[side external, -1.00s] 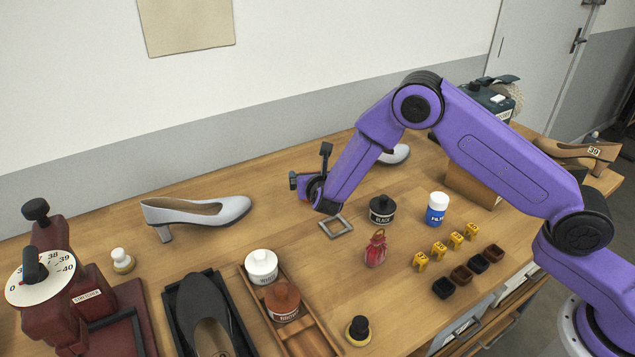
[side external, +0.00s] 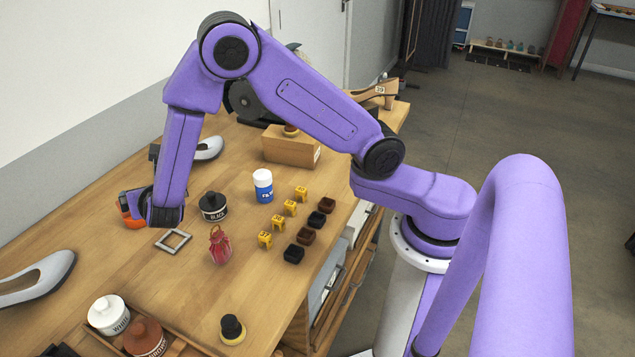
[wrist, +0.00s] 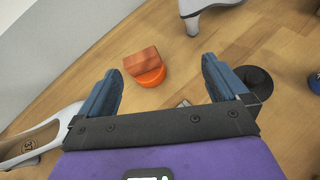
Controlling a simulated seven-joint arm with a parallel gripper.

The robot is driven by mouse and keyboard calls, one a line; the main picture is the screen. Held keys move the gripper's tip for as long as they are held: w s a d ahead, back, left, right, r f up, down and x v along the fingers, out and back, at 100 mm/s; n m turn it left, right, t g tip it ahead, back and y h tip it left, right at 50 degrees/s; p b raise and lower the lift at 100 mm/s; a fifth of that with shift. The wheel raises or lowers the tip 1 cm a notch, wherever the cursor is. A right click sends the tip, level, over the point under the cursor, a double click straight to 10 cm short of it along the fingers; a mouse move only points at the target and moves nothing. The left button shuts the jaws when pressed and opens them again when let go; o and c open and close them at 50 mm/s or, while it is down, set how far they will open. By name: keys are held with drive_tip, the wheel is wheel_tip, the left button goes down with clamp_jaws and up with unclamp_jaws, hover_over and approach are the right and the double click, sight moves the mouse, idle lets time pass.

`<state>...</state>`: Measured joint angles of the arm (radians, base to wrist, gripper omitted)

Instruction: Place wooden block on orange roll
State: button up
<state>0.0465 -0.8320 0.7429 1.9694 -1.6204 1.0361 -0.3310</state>
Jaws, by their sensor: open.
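In the wrist view, a reddish-brown wooden block (wrist: 140,59) sits on the orange roll (wrist: 153,78), looking tilted or off-centre; the exact contact is hard to tell. My gripper (wrist: 160,66) is open, with its blue fingers on either side of the pair and apart from both. In the side external view, my gripper (side external: 130,203) is low over the table, partly hidden by my arm. An orange part of the roll (side external: 132,221) shows beside it; the block cannot be made out there.
Yellow numbered pieces (side external: 290,208) line the right. A grey shoe (side external: 38,278) lies at left, another (side external: 208,148) behind. A wooden box (side external: 290,148) stands farther back.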

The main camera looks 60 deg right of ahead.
drive_tip(key=s+d+r+m+g+y, duration=0.2)
drive_tip(key=s+m, duration=0.3)
drive_tip(key=s, duration=0.7)
drive_tip(key=s+d+r+m+g+y, duration=0.2)
drive_tip(key=s+d+m+g, duration=0.3)
drive_tip(key=s, duration=0.8)
drive_tip(key=s+d+r+m+g+y, duration=0.2)
drive_tip(key=s+m, duration=0.4)
drive_tip(key=s, duration=0.6)
drive_tip(key=shift+s+d+r+g+y, duration=0.3)
drive_tip(key=shift+d+r+g, duration=0.5)
drive_tip(key=shift+g, duration=0.2)
